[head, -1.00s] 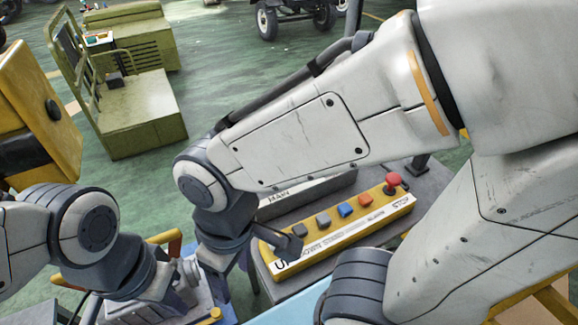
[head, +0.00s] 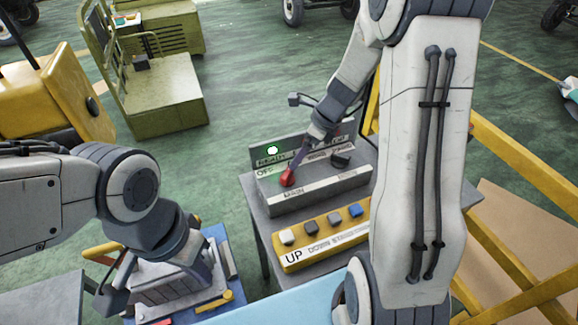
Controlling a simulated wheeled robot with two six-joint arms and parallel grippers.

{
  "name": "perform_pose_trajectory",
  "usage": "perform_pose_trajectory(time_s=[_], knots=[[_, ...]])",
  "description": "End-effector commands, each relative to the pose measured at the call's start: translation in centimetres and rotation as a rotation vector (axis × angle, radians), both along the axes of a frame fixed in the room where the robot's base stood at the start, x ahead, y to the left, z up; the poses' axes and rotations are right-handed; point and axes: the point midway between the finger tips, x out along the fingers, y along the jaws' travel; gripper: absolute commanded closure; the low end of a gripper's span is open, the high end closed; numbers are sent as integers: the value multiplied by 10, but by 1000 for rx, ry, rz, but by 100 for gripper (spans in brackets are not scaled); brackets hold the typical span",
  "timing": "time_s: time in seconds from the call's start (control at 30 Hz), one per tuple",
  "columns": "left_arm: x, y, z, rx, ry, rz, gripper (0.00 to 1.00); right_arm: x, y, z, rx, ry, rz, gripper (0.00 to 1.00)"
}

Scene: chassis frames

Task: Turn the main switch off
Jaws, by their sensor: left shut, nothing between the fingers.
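The main switch has a red knob (head: 287,179) on the front of a grey box (head: 325,192) labelled MAIN, with OFF lettered to the knob's left. A green lamp (head: 272,150) above it is lit. My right gripper (head: 298,160) points down at the red knob, its tip at or just above it; contact and finger gap are unclear. My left gripper (head: 203,272) is shut and empty, low at the left over a grey ribbed block and away from the switch box.
A yellow button box (head: 293,262) with several buttons, marked UP, stands in front of the switch box. A black knob (head: 341,160) sits right of the red one. Yellow beams (head: 520,165) run at the right. Green machinery (head: 165,95) stands behind left.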

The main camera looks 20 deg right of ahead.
Motion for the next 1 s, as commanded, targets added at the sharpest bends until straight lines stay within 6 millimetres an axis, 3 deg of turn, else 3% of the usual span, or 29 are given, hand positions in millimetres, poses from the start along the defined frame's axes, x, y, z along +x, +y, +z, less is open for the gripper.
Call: perform_pose_trajectory(time_s=[0.43,0.6,0.9,0.93,1.0], knots=[[0,0,-7,0,0,1,100,19,24,-74,-2,4,10,0],[0,0,-9,0,0,2,100,23,27,-85,-3,1,10,0],[0,0,-9,0,0,2,100,24,28,-87,-4,0,11,0],[0,0,-9,0,0,2,100,24,28,-87,-4,-1,11,8],[0,0,-9,0,0,2,100,24,28,-87,-3,0,11,34]])
